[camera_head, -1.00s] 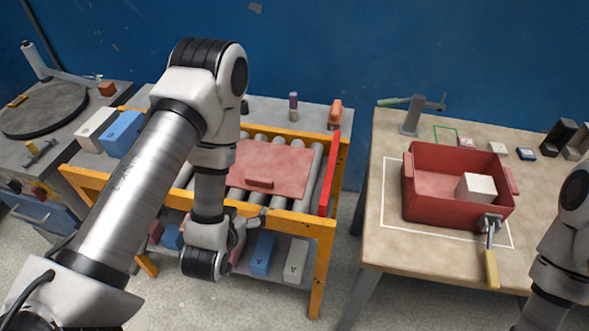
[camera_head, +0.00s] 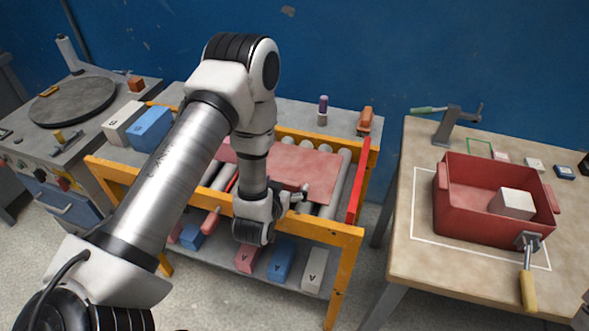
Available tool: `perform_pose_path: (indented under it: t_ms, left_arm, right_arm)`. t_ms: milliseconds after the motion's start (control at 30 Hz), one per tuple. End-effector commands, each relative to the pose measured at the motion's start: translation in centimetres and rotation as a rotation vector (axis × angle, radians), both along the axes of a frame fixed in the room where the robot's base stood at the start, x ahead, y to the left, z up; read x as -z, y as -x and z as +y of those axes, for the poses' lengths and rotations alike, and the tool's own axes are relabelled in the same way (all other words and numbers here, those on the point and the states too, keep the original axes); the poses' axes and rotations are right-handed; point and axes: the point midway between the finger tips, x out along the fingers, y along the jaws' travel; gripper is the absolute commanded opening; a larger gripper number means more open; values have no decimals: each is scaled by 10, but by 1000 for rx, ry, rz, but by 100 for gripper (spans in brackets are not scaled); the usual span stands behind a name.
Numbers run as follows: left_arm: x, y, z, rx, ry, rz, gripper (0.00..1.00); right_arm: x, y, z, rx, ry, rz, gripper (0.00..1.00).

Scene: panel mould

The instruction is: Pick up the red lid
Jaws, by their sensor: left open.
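The red lid (camera_head: 305,168) is a flat, pale red panel lying on the grey rollers of the yellow-framed conveyor. Its left part and its handle are partly hidden behind my left arm. My left gripper (camera_head: 302,196) is open and empty at the lid's near edge, close to where the handle is. I cannot tell whether a finger touches the lid. My right gripper is out of view.
A red box (camera_head: 470,225) with a white block (camera_head: 512,204) inside stands on the right table (camera_head: 405,255). A red bar (camera_head: 355,193) closes the conveyor's right end. Blue (camera_head: 151,129) and white (camera_head: 121,123) blocks stand at its left. More blocks lie on the lower shelf.

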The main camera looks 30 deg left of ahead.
Motion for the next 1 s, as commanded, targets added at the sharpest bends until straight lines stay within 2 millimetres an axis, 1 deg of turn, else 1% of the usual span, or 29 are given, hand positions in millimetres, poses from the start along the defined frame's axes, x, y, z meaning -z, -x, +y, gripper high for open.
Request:
perform_pose_path:
  t_ms: [100,133,167,200,267,300,567,700,767,833,1000]
  left_arm:
    - [1,1,0,0,0,1,100]
    - [1,1,0,0,0,1,93]
    - [0,1,0,0,0,1,82]
    - [0,1,0,0,0,1,68]
    - [1,1,0,0,0,1,47]
    - [1,1,0,0,0,1,40]
    - [0,1,0,0,0,1,40]
    - [-7,1,0,0,1,0,40]
    - [-15,0,0,-1,1,-2,40]
    - [-28,1,0,0,2,-2,40]
    - [-73,0,0,0,1,-5,40]
  right_arm:
    - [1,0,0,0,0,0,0]
    - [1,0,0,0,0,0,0]
    - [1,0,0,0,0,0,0]
    - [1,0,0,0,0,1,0]
    - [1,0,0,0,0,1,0]
    - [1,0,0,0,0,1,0]
    - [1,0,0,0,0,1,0]
    - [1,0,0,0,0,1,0]
    - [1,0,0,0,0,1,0]
    - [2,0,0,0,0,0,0]
    - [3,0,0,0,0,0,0]
